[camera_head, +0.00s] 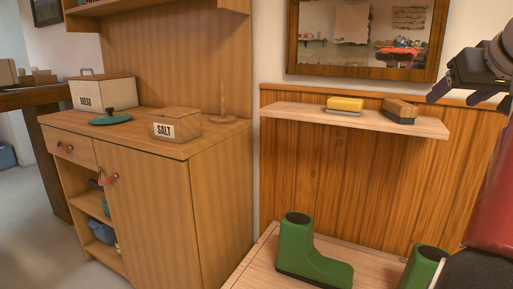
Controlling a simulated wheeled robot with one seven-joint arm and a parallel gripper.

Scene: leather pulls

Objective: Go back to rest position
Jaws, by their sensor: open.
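My gripper (468,92) is at the upper right, in front of the wood-panelled wall and just right of the wall shelf. It is dark, with its fingers pointing left and down. Its jaws are open and nothing shows between them. Part of my arm runs down the right edge of the picture. The wooden cabinet (150,190) stands on the left, with a drawer (70,148) and a door that both look closed, each with a leather pull.
The wall shelf (290,111) holds a yellow-topped brush (345,103) and a brown brush (400,108). Green boots (300,250) stand on a wooden bench (262,262) below. A salt box (176,122), bread box (100,92) and teal lid (111,119) are on the cabinet.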

